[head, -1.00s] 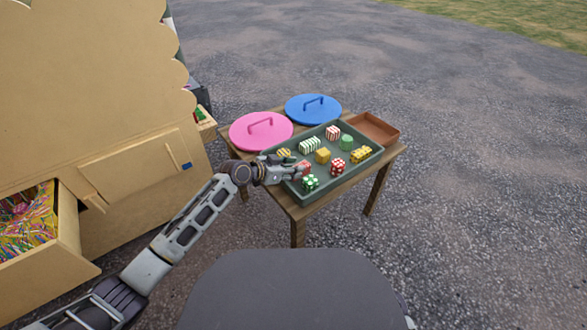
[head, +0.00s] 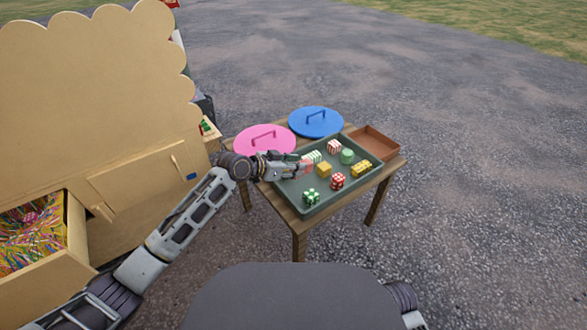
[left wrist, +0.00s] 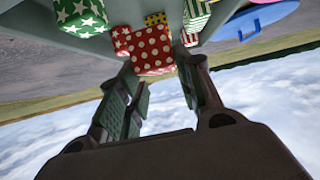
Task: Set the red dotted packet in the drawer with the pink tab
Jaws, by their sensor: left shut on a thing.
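The red packet with white dots (left wrist: 152,48) is between the fingertips of my left gripper (left wrist: 160,72) in the left wrist view. In the head view the left gripper (head: 301,168) is shut on it over the left part of the green tray (head: 312,207); only a bit of the packet's red (head: 307,166) shows. I cannot tell whether it is clear of the tray floor. An open drawer (head: 38,262) of the tan cabinet holds colourful shreds; no pink tab shows on it. My right gripper is out of view.
The tray also holds a red packet (head: 337,180), a green one (head: 310,195) and several others. Pink (head: 264,139) and blue (head: 316,122) lids and a brown box (head: 374,141) share the wooden table. A blue tab (head: 191,177) marks a closed cabinet front.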

